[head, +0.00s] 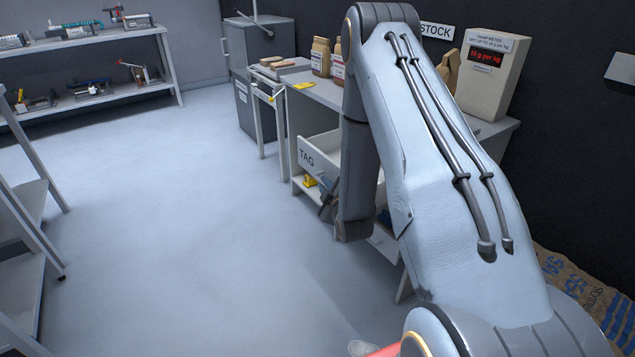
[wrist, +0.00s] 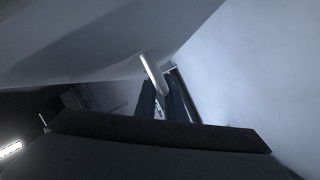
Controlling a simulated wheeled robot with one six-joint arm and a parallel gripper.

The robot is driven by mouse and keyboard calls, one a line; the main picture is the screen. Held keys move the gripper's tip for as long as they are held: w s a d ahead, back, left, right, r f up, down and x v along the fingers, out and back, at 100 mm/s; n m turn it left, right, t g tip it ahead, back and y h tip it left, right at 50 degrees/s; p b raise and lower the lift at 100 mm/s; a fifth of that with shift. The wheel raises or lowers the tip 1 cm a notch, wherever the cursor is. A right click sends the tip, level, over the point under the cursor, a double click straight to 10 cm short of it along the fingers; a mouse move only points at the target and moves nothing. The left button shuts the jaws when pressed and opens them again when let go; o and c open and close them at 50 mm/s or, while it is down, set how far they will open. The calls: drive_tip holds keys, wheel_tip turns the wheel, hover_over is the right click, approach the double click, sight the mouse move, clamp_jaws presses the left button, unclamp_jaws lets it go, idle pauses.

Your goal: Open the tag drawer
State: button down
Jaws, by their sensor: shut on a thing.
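The tag drawer (head: 307,160) is a pale drawer marked TAG under the bench in the head view. It appears to stand partly out, with some of its inside showing over the front; my arm hides its right part. My gripper (head: 327,196) is low by the drawer front, mostly behind my arm. In the wrist view its two dark blue fingers (wrist: 162,100) are closed around a pale bar, which looks like the drawer handle (wrist: 152,72). The pale surfaces around it are dim, and I cannot tell their exact edges.
A yellow object (head: 309,181) shows below the TAG label. A printed sack (head: 575,290) lies at lower right. The floor (head: 170,210) to the left is clear.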

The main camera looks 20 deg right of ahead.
drive_tip(key=shift+s+a, duration=0.1)
drive_tip(key=c, duration=1.8)
unclamp_jaws()
drive_tip(key=shift+c, duration=0.2)
drive_tip(key=v, duration=0.7)
drive_tip(key=shift+s, duration=0.4)
drive_tip(key=shift+a+r, duration=0.1)
drive_tip(key=shift+r, duration=0.05)
